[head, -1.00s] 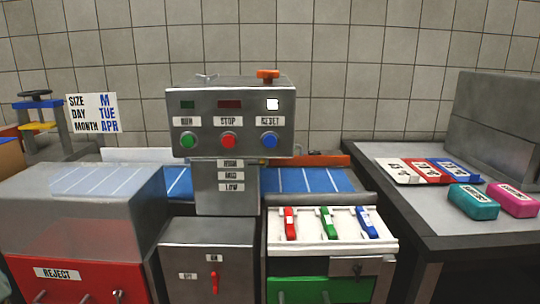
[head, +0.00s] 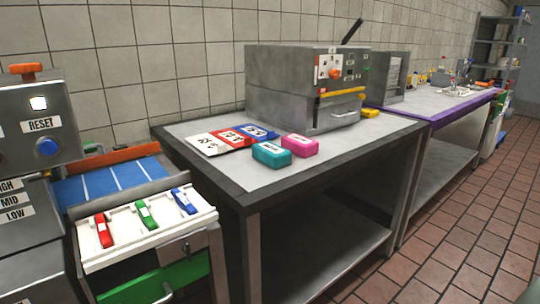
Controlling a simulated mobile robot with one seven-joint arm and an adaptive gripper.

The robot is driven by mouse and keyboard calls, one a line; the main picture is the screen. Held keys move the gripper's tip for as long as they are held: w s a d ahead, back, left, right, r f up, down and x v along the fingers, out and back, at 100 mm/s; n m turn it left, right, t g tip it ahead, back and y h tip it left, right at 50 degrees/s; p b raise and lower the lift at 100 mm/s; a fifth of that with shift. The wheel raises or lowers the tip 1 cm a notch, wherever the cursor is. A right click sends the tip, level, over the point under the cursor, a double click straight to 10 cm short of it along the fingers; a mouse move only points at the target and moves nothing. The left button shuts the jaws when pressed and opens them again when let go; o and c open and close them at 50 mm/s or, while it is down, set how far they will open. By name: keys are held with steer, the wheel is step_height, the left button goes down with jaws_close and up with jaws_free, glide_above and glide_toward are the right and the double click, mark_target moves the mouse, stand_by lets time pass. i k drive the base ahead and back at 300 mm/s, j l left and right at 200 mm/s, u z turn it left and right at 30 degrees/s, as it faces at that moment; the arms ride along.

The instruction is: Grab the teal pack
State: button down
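The teal pack (head: 271,154) is a small rounded block with a white label on top. It lies flat on the grey-topped table (head: 200,128) near its front edge. A pink pack (head: 300,145) of the same shape lies just right of it, very close. White, red and blue cards (head: 232,138) lie behind and left of the teal pack. My gripper is not in view.
A metal machine (head: 300,90) stands at the back of the table. A control box (head: 38,125) and a white tray (head: 122,248) with red, green and blue pieces are at left. A purple-edged counter (head: 440,102) is farther right. The tiled floor (head: 450,235) at right is clear.

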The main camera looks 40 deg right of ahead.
mark_target(275, 156)
steer(key=z, duration=2.7)
steer(key=j+z, duration=0.15)
steer(key=j, duration=1.8)
steer(key=i, duration=0.05)
